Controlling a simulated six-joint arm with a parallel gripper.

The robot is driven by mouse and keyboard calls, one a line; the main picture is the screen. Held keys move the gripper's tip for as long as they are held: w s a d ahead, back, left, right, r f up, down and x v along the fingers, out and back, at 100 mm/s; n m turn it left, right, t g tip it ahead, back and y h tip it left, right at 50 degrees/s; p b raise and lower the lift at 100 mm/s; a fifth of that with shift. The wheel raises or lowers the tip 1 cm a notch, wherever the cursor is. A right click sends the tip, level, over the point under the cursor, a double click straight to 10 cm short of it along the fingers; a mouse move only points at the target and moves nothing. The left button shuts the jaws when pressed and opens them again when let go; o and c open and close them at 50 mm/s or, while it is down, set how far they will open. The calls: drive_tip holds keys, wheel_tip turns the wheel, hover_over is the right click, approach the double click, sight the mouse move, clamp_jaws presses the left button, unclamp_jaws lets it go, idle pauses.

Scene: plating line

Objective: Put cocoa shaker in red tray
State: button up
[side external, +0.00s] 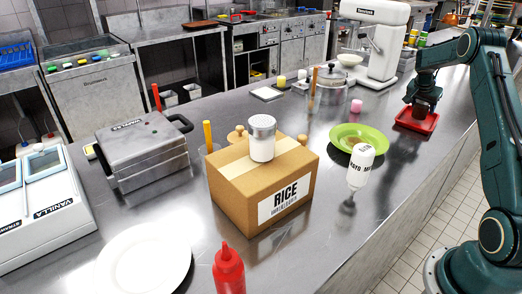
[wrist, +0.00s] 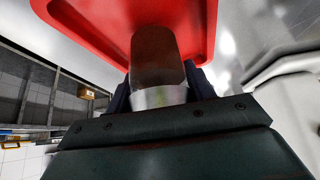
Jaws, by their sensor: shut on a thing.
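The red tray (side external: 428,124) lies on the steel counter at the far right in the side view, and its red floor and rim (wrist: 95,22) fill the top of the wrist view. My gripper (side external: 421,104) is over the tray, pointing down. In the wrist view my gripper (wrist: 158,92) is shut on the cocoa shaker (wrist: 158,58), a dark brown cylinder with a silvery end near the jaws. Its brown end is toward the tray. In the side view the shaker is dark and hard to separate from the jaws. I cannot tell whether it touches the tray.
A green plate (side external: 345,134) and an upside-down white bottle (side external: 360,167) stand left of the tray. A white shaker (side external: 262,140) stands on the rice box (side external: 230,187). A white mixer (side external: 375,45) is behind the tray. Bare counter lies between plate and tray.

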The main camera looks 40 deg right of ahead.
drive_tip(key=shift+f, duration=0.5)
drive_tip(key=shift+f, duration=0.15)
drive_tip(key=o, duration=1.1)
drive_tip(key=shift+o, duration=0.2)
drive_tip(key=shift+a+r, duration=0.2)
drive_tip(key=shift+r, duration=0.35)
drive_tip(key=v, duration=1.1)
drive_tip(key=shift+a+r, duration=0.1)
drive_tip(key=shift+a, duration=0.05)
